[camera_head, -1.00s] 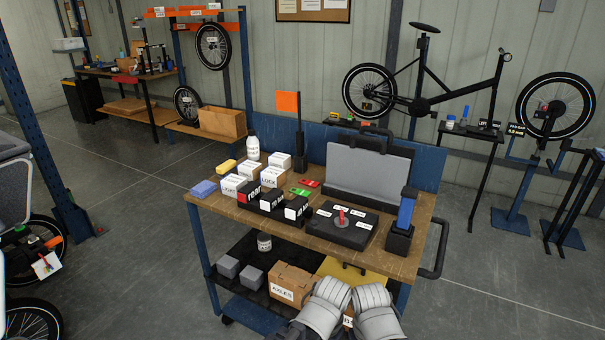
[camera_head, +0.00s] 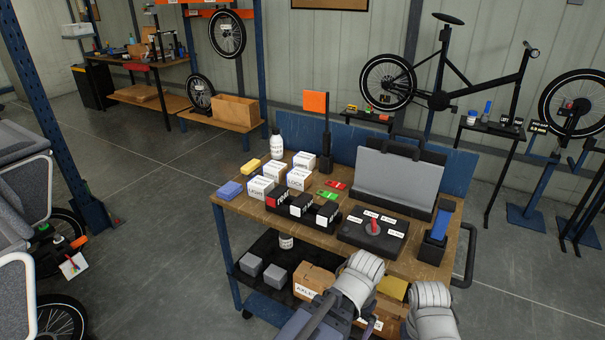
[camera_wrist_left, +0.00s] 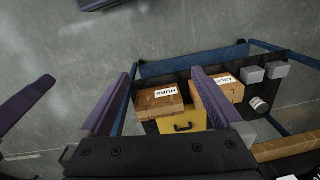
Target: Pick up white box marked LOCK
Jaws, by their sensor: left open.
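Several white boxes stand in a cluster on the left part of the cart's wooden top in the head view. The white box marked LOCK (camera_head: 299,180) appears to be the front right one, behind the black boxes; its label is hard to read now. Another white box (camera_head: 262,188) stands left of it. My left gripper (camera_wrist_left: 160,73) is open and empty in the left wrist view, over the cart's lower shelf side, away from the white boxes. In the head view my left forearm is low in front of the cart.
Black boxes (camera_head: 301,205) stand in front of the white boxes. A black case (camera_head: 373,232) is to the right. Cardboard boxes (camera_wrist_left: 158,100) sit on the lower shelf.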

